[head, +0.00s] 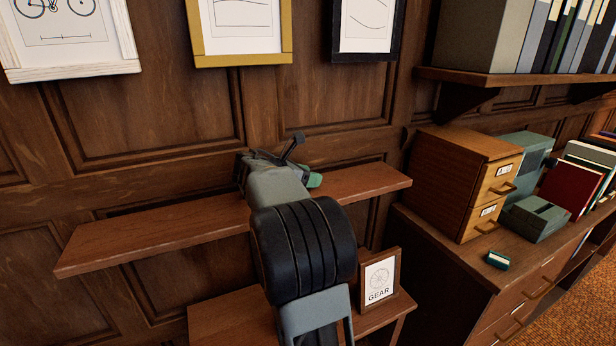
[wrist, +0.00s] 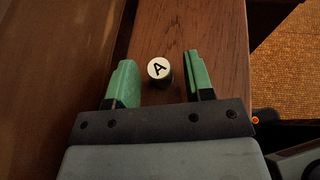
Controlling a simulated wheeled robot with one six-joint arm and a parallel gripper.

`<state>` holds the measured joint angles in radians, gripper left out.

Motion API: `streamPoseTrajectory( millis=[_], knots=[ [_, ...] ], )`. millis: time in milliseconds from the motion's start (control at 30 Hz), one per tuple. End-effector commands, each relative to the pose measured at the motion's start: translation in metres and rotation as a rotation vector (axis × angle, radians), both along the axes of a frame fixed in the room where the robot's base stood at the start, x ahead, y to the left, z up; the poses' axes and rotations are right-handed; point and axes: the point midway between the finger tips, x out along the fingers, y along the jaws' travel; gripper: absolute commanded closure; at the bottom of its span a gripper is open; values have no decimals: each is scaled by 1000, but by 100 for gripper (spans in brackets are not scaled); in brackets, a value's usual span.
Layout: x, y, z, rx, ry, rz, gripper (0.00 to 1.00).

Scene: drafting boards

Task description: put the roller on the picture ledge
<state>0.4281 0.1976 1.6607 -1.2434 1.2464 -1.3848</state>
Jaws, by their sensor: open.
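The roller (wrist: 160,72) is a short dark cylinder with a white round end marked "A". In the wrist view it stands on end on the brown wooden picture ledge (wrist: 222,22), between my two green fingers. My gripper (wrist: 161,62) is open, with a gap on each side of the roller, and the fingers do not touch it. In the head view the ledge (head: 150,235) runs along the panelled wall, and my gripper (head: 314,180) is over its right half. My arm hides the roller there.
Framed pictures (head: 240,60) hang above the ledge. Below it a small wooden table (head: 225,318) bears a framed "GEAR" card (head: 378,280). On the right a cabinet (head: 440,250) holds a drawer box (head: 460,180), green boxes and books. The ledge's left half is bare.

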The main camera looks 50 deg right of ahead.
Motion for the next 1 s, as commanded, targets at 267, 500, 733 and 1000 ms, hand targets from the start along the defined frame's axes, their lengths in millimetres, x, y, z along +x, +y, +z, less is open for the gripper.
streamPoseTrajectory(
  millis=[267, 500, 733, 1000],
  knots=[
    [5, 22, 13, -1, -1, 4, 52],
    [13, 65, 31, -1, -3, 4, 52],
    [19, 96, 44, 0, -2, 2, 52],
    [21, 109, 49, 0, 0, 0, 52]
  ],
)
